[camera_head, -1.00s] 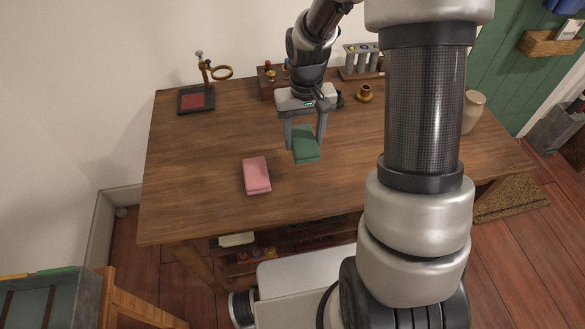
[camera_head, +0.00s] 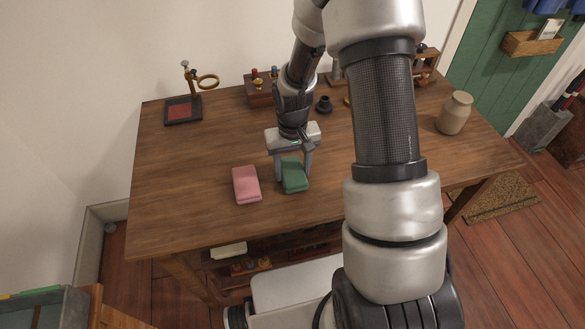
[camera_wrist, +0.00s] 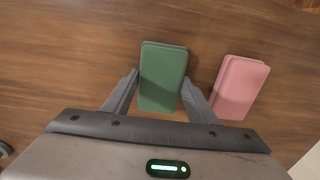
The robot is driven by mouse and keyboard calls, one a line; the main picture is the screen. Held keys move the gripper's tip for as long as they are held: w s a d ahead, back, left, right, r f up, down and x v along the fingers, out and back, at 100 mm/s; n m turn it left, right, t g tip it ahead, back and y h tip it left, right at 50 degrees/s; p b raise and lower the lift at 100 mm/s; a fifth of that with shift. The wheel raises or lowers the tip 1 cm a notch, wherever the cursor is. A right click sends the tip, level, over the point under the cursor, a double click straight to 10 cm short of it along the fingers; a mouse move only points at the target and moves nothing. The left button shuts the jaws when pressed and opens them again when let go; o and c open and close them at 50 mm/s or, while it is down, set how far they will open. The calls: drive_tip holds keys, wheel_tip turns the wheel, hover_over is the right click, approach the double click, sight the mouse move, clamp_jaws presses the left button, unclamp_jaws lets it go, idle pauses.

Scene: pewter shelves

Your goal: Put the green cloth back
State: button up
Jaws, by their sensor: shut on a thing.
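The green cloth (camera_head: 294,176) is a folded rectangle on or just above the wooden table, near the front middle; I cannot tell whether it touches the wood. My gripper (camera_head: 292,177) points down with its fingers on both sides of the cloth, shut on it. In the wrist view the green cloth (camera_wrist: 162,78) lies between the two fingers of my gripper (camera_wrist: 161,92). A folded pink cloth (camera_head: 246,184) lies flat just left of it in the head view; in the wrist view the pink cloth (camera_wrist: 242,87) is to the right, apart from it.
The wooden table (camera_head: 190,215) is clear around the cloths. A stand with a brass ring (camera_head: 184,108) is at the back left, a wooden rack (camera_head: 262,95) at the back, and a beige jar (camera_head: 454,113) at the right. A shelf with small items is under the table.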

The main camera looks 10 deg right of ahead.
drive_tip(key=shift+f, duration=0.2)
drive_tip(key=o, duration=1.1)
